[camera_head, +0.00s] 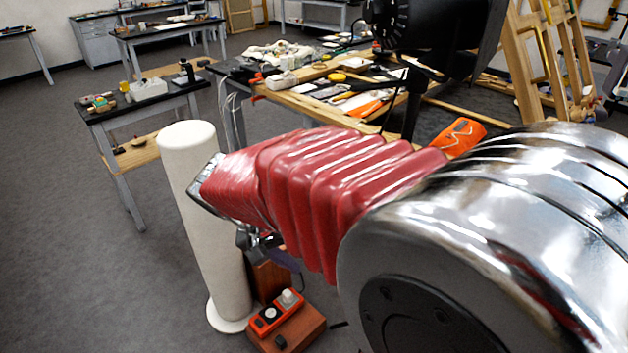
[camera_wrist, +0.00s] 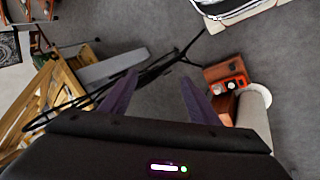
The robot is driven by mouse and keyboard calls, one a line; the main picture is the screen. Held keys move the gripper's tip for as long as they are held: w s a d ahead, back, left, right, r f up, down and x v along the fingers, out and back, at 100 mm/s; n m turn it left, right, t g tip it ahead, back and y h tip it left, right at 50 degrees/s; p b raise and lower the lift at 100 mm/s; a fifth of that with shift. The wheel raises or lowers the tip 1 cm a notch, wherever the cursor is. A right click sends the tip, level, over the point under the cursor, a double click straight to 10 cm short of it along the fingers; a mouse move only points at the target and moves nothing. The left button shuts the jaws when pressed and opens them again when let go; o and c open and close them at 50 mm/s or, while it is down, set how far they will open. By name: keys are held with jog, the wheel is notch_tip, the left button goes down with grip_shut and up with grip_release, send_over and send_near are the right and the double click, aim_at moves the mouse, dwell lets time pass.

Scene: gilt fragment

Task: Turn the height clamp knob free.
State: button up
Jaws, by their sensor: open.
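I cannot make out the height clamp knob in either view. A black lamp (camera_head: 425,35) on a thin black stand (camera_head: 412,105) shows at the top of the head view; my red-sleeved arm crosses in front of the lower part. In the wrist view, thin black stand bars (camera_wrist: 150,72) run diagonally behind and between the fingers. My gripper (camera_wrist: 159,76) has two purple fingers spread apart, with nothing held between them. In the head view it is mostly hidden behind my arm.
A white cylinder (camera_head: 205,225) stands beside a wooden block bearing an orange box (camera_head: 277,312) with a pale knob. A cluttered workbench (camera_head: 285,98) stands behind; a smaller table (camera_head: 140,105) is left. Wooden easels (camera_head: 545,60) stand right. Grey floor is free at left.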

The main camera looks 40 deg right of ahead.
jog(key=w+d+f+m+g+h, duration=0.2)
jog(key=w+d+f+m+h, duration=0.1)
jog(key=w+d+h, duration=0.2)
jog(key=w+d+f+m+g+h, duration=0.2)
jog(key=w+d+f+m+h, duration=0.1)
jog(key=d, duration=0.6)
jog(key=w+m+h, duration=0.1)
jog(key=w+h, duration=0.1)
jog(key=w, duration=0.1)
jog(key=shift+f+g+h, duration=0.3)
jog(key=shift+f+g, duration=0.1)
jog(key=shift+s+d, duration=0.1)
jog(key=x, duration=1.3)
jog(key=shift+s+d, duration=0.1)
jog(key=shift+d, duration=0.2)
